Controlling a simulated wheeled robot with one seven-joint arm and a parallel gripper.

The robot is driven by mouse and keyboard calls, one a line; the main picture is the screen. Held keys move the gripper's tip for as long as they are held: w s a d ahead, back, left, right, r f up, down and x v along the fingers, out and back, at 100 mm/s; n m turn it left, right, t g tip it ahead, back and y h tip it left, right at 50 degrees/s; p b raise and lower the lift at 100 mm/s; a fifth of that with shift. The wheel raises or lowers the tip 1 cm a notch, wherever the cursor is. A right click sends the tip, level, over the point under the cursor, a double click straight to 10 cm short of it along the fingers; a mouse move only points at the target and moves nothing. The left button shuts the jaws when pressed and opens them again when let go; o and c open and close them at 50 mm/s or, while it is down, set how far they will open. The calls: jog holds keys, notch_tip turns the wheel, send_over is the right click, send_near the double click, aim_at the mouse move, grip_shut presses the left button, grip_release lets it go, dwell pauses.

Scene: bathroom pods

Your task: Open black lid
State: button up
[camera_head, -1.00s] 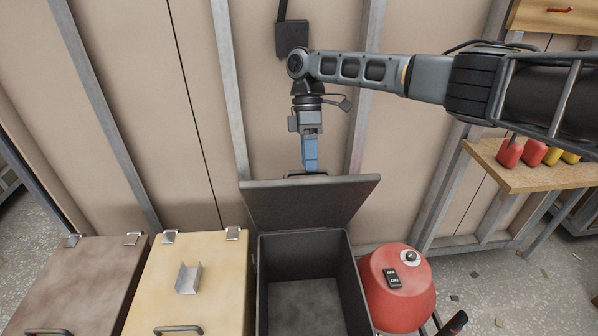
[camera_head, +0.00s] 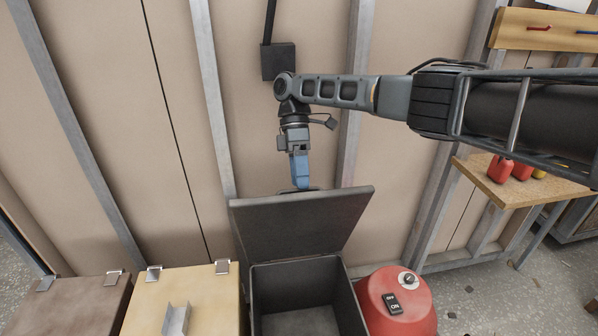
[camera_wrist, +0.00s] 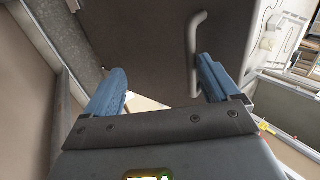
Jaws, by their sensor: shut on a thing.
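The black lid (camera_head: 300,225) stands raised and tilted at the back of the dark box (camera_head: 300,280), and the box's inside shows. My gripper (camera_head: 302,186) is behind the lid's top edge, where its fingertips are partly hidden. In the wrist view, the dark lid (camera_wrist: 140,40) fills the upper middle. Its grey bar handle (camera_wrist: 194,60) lies beside the right blue finger of my gripper (camera_wrist: 162,68). The gripper is shut on the handle, though the exact contact is hard to see.
A cream box (camera_head: 205,290) and a brown box (camera_head: 75,305) stand left of the dark box, lids down. A red canister (camera_head: 397,310) stands close on the right. A wooden shelf (camera_head: 530,185) holds red containers. The panelled wall is close behind.

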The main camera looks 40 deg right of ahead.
jog(key=shift+s+d+f, duration=0.1)
jog(key=shift+f, duration=0.2)
jog(key=shift+c, duration=0.3)
jog(key=shift+d+r, duration=0.1)
jog(key=shift+r, duration=0.05)
jog(key=shift+c, duration=0.6)
jog(key=b+v, duration=0.2)
jog(key=v, duration=0.4)
jog(key=shift+w+r, duration=0.2)
jog(key=shift+r, duration=0.05)
jog(key=c, duration=0.3)
jog(key=shift+w+d+r, duration=0.15)
jog(key=shift+w+r, duration=0.05)
jog(key=shift+r, duration=0.45)
